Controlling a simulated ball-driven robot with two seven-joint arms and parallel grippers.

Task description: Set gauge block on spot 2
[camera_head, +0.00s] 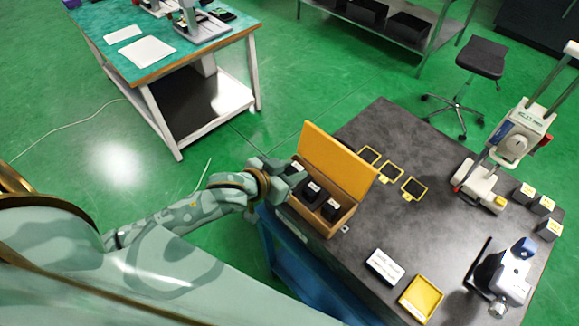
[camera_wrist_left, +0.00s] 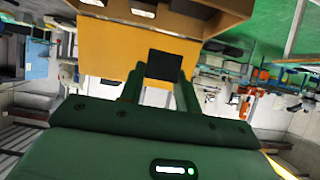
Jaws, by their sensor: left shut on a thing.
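My left gripper (camera_head: 283,176) is at the left end of the open wooden box (camera_head: 330,229), with its jaws toward the box. In the left wrist view, a dark square block (camera_wrist_left: 164,65), which looks like a gauge block, sits between the two green fingers (camera_wrist_left: 161,85). They are shut on it, with the orange lid behind. Two black labelled blocks, one nearer my gripper (camera_head: 311,193) and one farther right (camera_head: 331,210), show in the box. Beyond the raised lid (camera_head: 335,158), several yellow-framed spots lie in a row: the back (camera_head: 369,155), middle (camera_head: 390,172) and front (camera_head: 413,189). Their numbers are unreadable.
The grey table (camera_head: 385,215) has free room between the box and the instrument (camera_head: 490,180) at right. The raised lid stands between box and spots.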

